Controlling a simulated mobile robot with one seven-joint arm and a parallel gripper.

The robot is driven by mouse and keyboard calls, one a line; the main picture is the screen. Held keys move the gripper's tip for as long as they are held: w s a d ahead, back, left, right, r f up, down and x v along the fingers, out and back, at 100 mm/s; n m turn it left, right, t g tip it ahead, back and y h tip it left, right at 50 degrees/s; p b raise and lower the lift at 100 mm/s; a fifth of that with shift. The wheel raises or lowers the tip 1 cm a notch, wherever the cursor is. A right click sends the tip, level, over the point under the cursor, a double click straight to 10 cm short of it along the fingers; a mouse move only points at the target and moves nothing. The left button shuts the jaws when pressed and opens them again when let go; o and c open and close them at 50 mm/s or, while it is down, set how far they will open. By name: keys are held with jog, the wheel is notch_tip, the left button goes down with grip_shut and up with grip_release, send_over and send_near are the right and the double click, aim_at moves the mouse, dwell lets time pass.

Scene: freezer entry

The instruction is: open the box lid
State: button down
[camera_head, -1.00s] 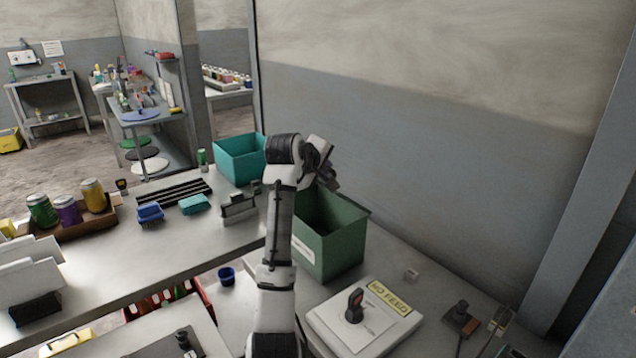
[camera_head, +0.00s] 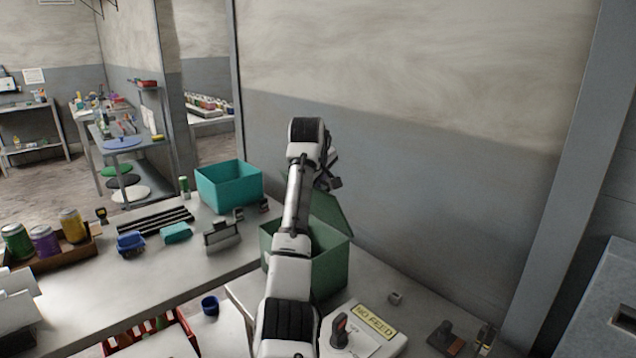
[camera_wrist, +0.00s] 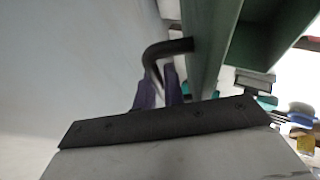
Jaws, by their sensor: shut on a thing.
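The green box (camera_head: 325,277) stands on the table right of centre in the head view, partly hidden behind my arm. Its green lid (camera_head: 332,216) is raised and tilted at the back of the box. In the wrist view a green panel (camera_wrist: 207,45), which looks like the lid, carries a bent black handle (camera_wrist: 168,47). My gripper (camera_wrist: 160,92) is shut on this handle, its dark purple fingers beside the panel. In the head view my gripper (camera_head: 332,182) is above the box, mostly hidden by the wrist.
An open teal box (camera_head: 230,188) stands left of the green box. The wall (camera_head: 430,150) is close behind. Jars (camera_head: 70,228) stand at the left.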

jog(key=c, duration=1.8)
grip_release()
jog(key=shift+o, duration=0.2)
jog(key=shift+s+r, duration=0.1)
jog(key=b+v, duration=0.4)
jog(key=v, duration=0.9)
jog(key=shift+s+r+b, duration=0.15)
jog(key=shift+r+b, duration=0.1)
jog(key=shift+b, duration=0.05)
jog(key=shift+a, duration=0.15)
